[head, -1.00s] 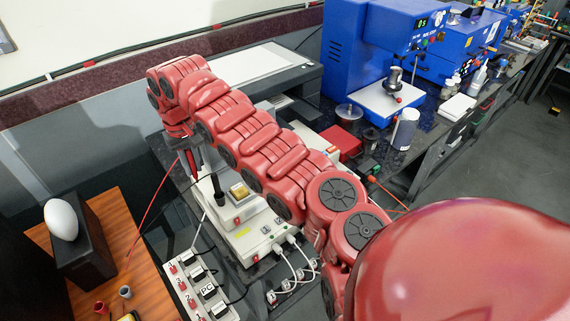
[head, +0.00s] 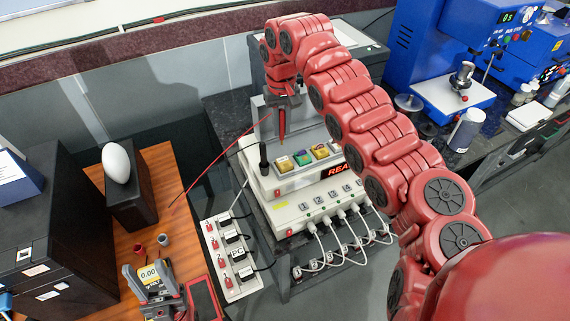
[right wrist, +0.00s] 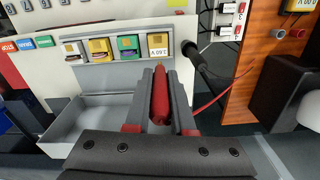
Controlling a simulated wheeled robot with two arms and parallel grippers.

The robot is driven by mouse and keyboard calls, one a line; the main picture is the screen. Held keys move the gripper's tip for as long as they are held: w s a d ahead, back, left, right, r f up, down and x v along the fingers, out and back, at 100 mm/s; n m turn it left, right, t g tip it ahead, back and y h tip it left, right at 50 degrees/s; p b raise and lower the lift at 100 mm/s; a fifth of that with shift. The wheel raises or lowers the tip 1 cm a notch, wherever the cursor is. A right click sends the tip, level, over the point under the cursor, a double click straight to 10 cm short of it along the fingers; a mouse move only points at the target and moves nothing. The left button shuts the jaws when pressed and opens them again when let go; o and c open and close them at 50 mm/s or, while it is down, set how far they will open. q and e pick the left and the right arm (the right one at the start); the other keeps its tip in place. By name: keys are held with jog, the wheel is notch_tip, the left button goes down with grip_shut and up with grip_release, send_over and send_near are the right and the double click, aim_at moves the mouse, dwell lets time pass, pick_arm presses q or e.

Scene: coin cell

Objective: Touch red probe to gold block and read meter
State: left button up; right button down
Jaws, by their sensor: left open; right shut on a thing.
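My right gripper (head: 285,98) is shut on the red probe (head: 282,126), which hangs tip down with a red wire. In the right wrist view, the red probe (right wrist: 160,98) lies between the fingers and points towards the block row. A gold block (head: 285,163) is at the row's left end in the head view, and another gold block (head: 320,151) is further right. I cannot tell contact; the tip looks apart from the blocks. The meter (head: 149,274) reads 0.00. My left gripper (head: 152,284) is open at the meter.
A black probe (head: 263,158) stands left of the blocks. A teal block (head: 302,158) sits between the gold ones. A power strip (head: 231,257) and white cables are in front. A white egg (head: 116,162) rests on a black box. Blue machines (head: 430,45) stand right.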

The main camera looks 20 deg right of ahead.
jog(key=shift+s+d+f+b, duration=0.1)
jog(key=shift+s+f+b, duration=0.25)
jog(key=shift+f+b, duration=0.6)
jog(key=shift+s+d+f+b, duration=0.15)
jog(key=shift+s+f+b, duration=0.25)
jog(key=shift+f+b, duration=0.55)
jog(key=shift+s+d+f+b, duration=0.1)
jog(key=shift+s+f+b, duration=0.25)
jog(key=shift+f+b, duration=0.6)
jog(key=shift+r, duration=0.25)
jog(key=shift+f+b, duration=0.65)
jog(key=shift+b, duration=0.1)
jog(key=shift+r, duration=0.15)
notch_tip(320, 180, up, 7)
jog(key=p, duration=0.5)
jog(key=shift+a+p, duration=0.1)
jog(key=shift+p, duration=0.2)
dwell(0.7)
